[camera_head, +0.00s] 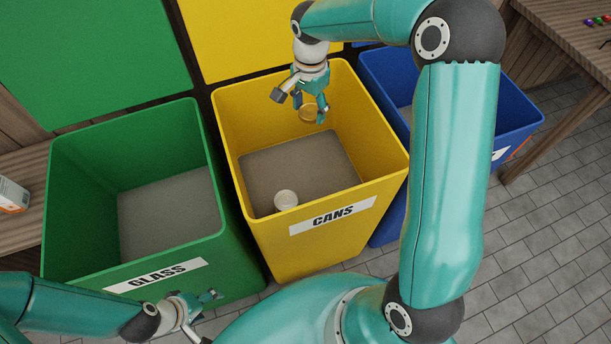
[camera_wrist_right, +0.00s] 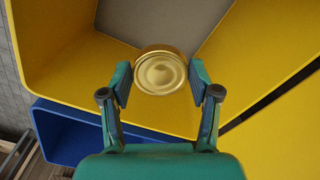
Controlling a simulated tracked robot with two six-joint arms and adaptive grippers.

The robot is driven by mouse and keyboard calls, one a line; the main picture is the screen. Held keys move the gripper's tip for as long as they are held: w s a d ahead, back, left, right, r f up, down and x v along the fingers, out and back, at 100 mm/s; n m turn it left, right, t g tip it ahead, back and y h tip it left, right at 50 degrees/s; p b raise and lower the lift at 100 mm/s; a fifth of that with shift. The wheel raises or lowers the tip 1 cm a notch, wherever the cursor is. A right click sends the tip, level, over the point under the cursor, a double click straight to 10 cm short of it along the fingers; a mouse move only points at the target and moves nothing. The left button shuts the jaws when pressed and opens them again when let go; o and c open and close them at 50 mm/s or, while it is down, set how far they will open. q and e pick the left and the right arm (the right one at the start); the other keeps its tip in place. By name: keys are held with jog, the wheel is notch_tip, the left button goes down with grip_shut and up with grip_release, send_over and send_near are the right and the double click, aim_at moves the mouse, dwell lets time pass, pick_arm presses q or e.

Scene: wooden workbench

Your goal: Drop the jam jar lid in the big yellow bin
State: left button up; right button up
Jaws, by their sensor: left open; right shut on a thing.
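The jam jar lid (camera_head: 308,113) is a round gold disc, and it also shows in the right wrist view (camera_wrist_right: 160,72). My right gripper (camera_head: 309,108) is shut on the lid, with one finger on each side of it. It holds the lid over the opening of the big yellow bin (camera_head: 254,226), which is labelled CANS, towards the bin's back side. The yellow walls of the bin fill much of the right wrist view (camera_wrist_right: 265,50). My left gripper (camera_head: 208,316) is open and empty, low in front of the green bin.
A pale round object (camera_head: 286,200) lies on the yellow bin's floor near the front. A green bin (camera_head: 75,215) labelled GLASS stands to the left, and a blue bin (camera_head: 515,115) to the right. A carton (camera_head: 12,195) stands at the far left.

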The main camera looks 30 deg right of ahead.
notch_tip(320, 180, down, 5)
jog(key=b, duration=0.3)
jog(key=o, duration=0.8)
jog(key=shift+c, duration=0.2)
jog(key=shift+r, duration=0.15)
notch_tip(320, 180, up, 12)
jog(key=shift+f, duration=0.15)
